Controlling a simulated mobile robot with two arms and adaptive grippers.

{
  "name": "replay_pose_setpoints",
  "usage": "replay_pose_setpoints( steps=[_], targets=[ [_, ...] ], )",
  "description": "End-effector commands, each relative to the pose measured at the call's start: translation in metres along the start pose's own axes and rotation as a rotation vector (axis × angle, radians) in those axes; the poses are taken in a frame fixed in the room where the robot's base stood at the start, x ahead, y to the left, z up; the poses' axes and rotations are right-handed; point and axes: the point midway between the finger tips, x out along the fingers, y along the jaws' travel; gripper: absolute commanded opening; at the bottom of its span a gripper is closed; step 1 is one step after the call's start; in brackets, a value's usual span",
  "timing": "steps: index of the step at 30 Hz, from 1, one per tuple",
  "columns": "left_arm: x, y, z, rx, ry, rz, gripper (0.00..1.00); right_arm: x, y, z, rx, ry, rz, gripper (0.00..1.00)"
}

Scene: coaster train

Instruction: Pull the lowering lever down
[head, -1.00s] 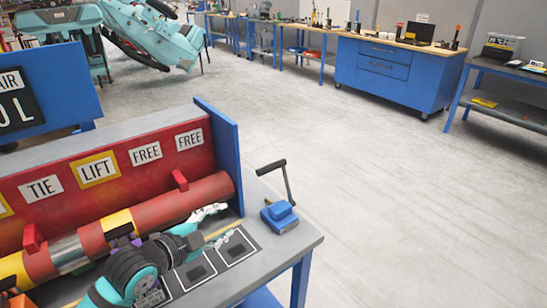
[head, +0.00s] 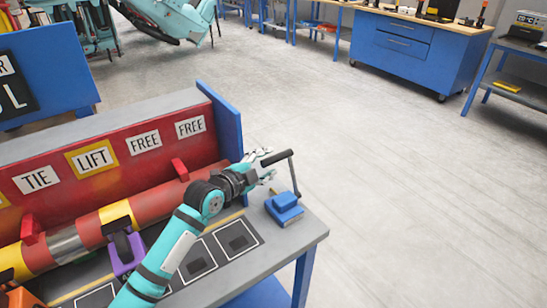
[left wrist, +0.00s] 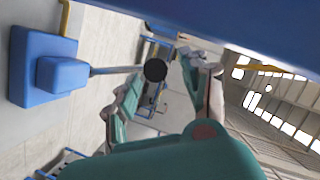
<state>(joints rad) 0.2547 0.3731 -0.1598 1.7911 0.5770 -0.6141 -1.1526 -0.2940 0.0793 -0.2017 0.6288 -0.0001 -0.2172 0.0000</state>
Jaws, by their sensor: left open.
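The lever has a blue base (head: 284,207) at the right end of the grey workbench. Its thin arm stands up, tilted, and ends in a black grip (head: 277,157). In the left wrist view the blue base (left wrist: 40,78) is at left, and the black grip (left wrist: 155,70) shows end-on near the middle. My left gripper (head: 262,168) is open, just left of the grip and very close to it. I cannot tell whether they touch. Its teal fingers fill the lower middle of the left wrist view. My right gripper is not in view.
A red panel (head: 100,170) with TIE, LIFT and FREE labels and a blue end plate (head: 222,120) stands behind my arm. A striped red and yellow cylinder (head: 150,200) lies before it. A purple block (head: 126,262) is beside my arm. Floor to the right is clear.

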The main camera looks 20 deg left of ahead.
Motion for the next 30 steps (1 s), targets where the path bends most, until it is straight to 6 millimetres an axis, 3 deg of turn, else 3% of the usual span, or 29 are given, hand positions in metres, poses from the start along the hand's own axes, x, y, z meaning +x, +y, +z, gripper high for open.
replay_pose_setpoints(
  steps=[3, 7, 18, 28, 30],
  targets=[
    [0.019, -0.001, -0.001, -0.003, 0.001, 0.001, 0.46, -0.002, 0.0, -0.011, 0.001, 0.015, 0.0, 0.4],
    [0.031, 0.0, -0.001, -0.002, 0.001, 0.0, 0.46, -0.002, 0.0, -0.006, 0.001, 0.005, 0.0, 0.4],
    [0.036, 0.001, 0.0, 0.0, 0.0, 0.001, 0.46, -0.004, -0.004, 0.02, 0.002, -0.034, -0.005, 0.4],
    [0.036, 0.001, 0.0, 0.0, 0.0, 0.002, 0.03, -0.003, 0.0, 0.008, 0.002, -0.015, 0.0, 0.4],
    [0.036, 0.001, 0.0, 0.0, 0.0, 0.002, 0.0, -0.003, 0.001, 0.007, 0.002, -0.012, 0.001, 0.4]
  ],
)
